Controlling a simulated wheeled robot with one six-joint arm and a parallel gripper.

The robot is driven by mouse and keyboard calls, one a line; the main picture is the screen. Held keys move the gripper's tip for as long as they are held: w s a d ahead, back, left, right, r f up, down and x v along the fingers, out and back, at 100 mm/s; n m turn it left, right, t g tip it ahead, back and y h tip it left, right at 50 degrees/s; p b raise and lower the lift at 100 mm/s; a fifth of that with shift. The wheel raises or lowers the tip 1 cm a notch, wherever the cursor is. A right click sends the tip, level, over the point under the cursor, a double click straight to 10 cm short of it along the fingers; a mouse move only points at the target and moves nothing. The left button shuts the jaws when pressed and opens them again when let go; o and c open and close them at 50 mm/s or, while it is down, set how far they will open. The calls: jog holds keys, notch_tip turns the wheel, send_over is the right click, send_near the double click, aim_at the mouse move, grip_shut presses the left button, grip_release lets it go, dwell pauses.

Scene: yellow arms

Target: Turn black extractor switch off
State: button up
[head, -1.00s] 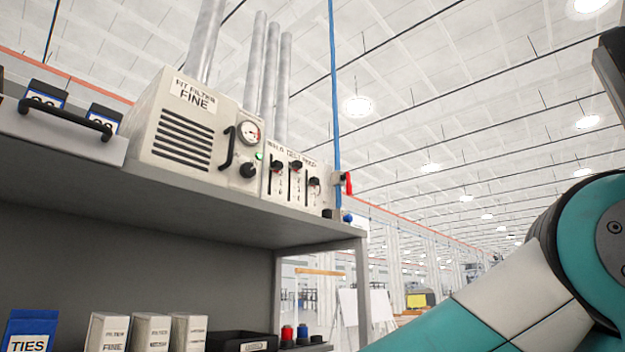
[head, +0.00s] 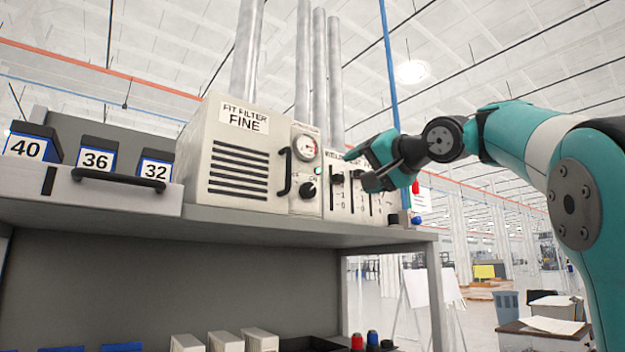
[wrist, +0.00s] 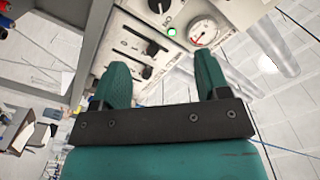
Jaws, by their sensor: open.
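I cannot read which control is the extractor's. My gripper (head: 366,167) is open and empty in front of this panel, covering its right part. In the wrist view, the open fingers (wrist: 162,64) point at the panel; a lever (wrist: 153,48) and the knob (wrist: 158,5) lie beyond them.
The boxes stand on a grey shelf (head: 250,226). A black handle (head: 286,172) juts out left of the knob. A tray of numbered bins (head: 95,200) is at left.

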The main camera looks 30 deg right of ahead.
aim_at(311, 188)
jog(key=w+p, duration=0.2)
jog(key=w, duration=0.3)
jog(key=w+p, duration=0.2)
jog(key=w, duration=0.4)
jog(key=w+p, duration=0.2)
jog(key=w, duration=0.3)
jog(key=shift+w+a+r, duration=0.1)
jog(key=shift+w+a, duration=0.15)
jog(key=shift+w, duration=0.4)
jog(key=shift+c, duration=0.5)
jog(key=c, duration=0.8)
jog(key=shift+c, duration=0.2)
